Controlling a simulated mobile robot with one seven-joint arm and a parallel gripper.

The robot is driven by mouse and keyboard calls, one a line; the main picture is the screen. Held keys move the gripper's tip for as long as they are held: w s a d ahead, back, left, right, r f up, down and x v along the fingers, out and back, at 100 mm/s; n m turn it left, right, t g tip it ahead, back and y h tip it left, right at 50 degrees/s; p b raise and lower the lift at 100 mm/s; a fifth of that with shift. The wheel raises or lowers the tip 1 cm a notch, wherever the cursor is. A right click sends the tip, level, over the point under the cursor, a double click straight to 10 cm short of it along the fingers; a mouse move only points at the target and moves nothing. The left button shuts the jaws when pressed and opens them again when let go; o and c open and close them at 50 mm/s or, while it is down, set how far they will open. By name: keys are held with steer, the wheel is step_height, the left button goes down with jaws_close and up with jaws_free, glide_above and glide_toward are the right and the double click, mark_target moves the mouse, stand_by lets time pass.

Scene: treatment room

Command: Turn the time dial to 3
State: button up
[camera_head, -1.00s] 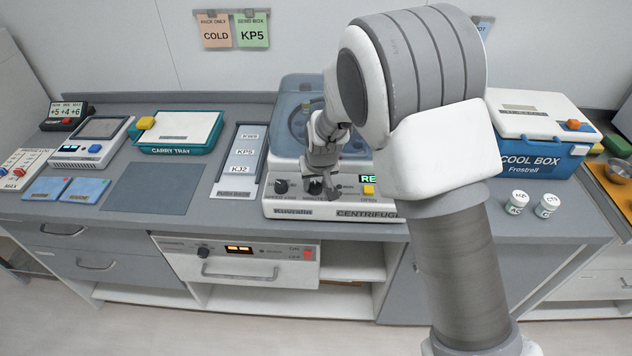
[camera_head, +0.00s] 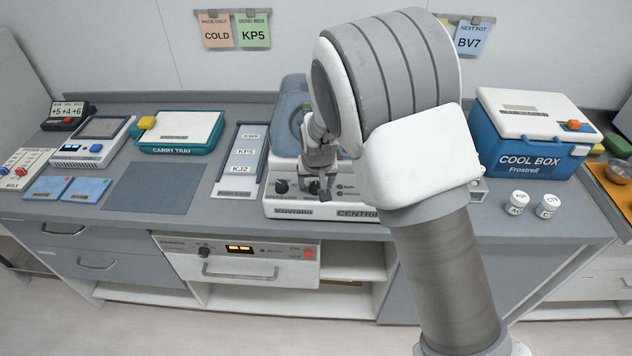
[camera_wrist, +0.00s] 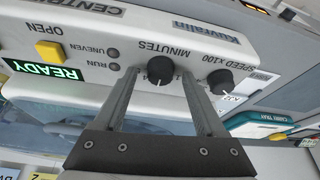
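The centrifuge (camera_head: 290,211) stands at the middle of the counter. Its black minutes dial (camera_wrist: 160,70) is the time dial and sits between my fingertips in the wrist view, which shows the panel upside down. A pale pointer mark shows on the dial, but its scale is too small or covered to read. My gripper (camera_wrist: 159,75) is open, one finger on each side of the dial with gaps visible. In the head view my gripper (camera_head: 320,188) is at the front panel and partly hides that dial. The speed dial (camera_wrist: 222,82) is beside one finger; it also shows in the head view (camera_head: 281,186).
A yellow open button (camera_wrist: 48,51) and a lit READY display (camera_wrist: 43,70) are on the same panel. The label rack (camera_head: 238,165) stands left of the centrifuge. The cool box (camera_head: 529,145) and two white-lidded pots (camera_head: 518,200) are to the right.

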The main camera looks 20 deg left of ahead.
steer(key=v, duration=1.7)
steer(key=shift+r, duration=0.2)
steer(key=shift+d, duration=0.1)
steer(key=s+d+r+m, duration=0.1)
steer(key=s+d+r, duration=0.25)
steer(key=d, duration=0.55)
steer(key=s+d+r+m, duration=0.1)
steer(key=s+d+r, duration=0.3)
steer(key=d, duration=0.5)
steer(key=s+d+m+t+h, duration=0.1)
steer(key=s+d+m, duration=0.1)
steer(key=s+d, duration=0.8)
steer(key=s+r, duration=0.1)
steer(key=s, duration=0.1)
steer(key=shift+s+d+h, duration=0.3)
steer(key=shift+d, duration=0.1)
